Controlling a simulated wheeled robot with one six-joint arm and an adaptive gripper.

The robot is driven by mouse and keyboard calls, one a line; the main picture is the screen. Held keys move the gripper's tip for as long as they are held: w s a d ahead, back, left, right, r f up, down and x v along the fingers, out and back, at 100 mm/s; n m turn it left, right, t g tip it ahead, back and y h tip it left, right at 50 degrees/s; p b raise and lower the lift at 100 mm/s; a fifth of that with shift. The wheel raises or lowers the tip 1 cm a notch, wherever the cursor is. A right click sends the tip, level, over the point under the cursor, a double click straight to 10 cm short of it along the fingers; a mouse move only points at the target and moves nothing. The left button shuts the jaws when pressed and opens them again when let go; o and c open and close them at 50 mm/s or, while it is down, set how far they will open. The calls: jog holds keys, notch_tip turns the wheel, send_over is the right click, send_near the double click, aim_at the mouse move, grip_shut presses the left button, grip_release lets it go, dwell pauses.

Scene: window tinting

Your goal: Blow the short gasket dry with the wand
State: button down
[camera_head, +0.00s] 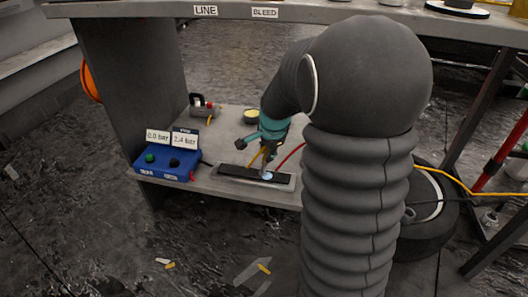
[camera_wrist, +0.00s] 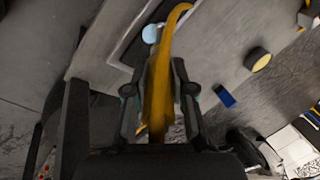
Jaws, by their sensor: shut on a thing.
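My gripper (camera_head: 264,146) is shut on the yellow wand (camera_wrist: 158,88), which runs forward between the fingers and curves right at its tip. The wand shows small below my gripper in the head view (camera_head: 255,157). Its tip is over or near a narrow tray (camera_head: 287,187) with a dark strip (camera_head: 240,173) in it. A pale blue round spot (camera_head: 267,175) is at the strip; it also shows beside the wand in the wrist view (camera_wrist: 150,34). I cannot make out the short gasket for certain, nor whether the wand touches anything.
A blue box (camera_head: 168,165) with signs "0.0 bar" and "2.4 bar" stands left on the low shelf (camera_head: 225,130). A red hose (camera_head: 291,155) runs right of my gripper. An upper shelf (camera_head: 130,10) labelled "LINE" and "BLEED" overhangs. A tyre (camera_head: 435,225) is at right.

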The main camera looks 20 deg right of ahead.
jog(key=shift+s+d, duration=0.55)
jog(key=shift+d, duration=0.2)
jog(key=shift+s+d, duration=0.55)
jog(key=shift+d, duration=0.2)
jog(key=shift+w+a, duration=0.1)
jog(key=shift+w+a+p, duration=0.25)
jog(key=shift+w+a, duration=0.3)
jog(key=shift+a, duration=0.2)
jog(key=shift+w+a+p, duration=0.2)
jog(key=shift+w+a, duration=0.3)
jog(key=shift+a, duration=0.2)
jog(key=w+a+p, duration=0.1)
jog(key=w+a, duration=0.3)
jog(key=a, duration=0.2)
jog(key=shift+w, duration=0.2)
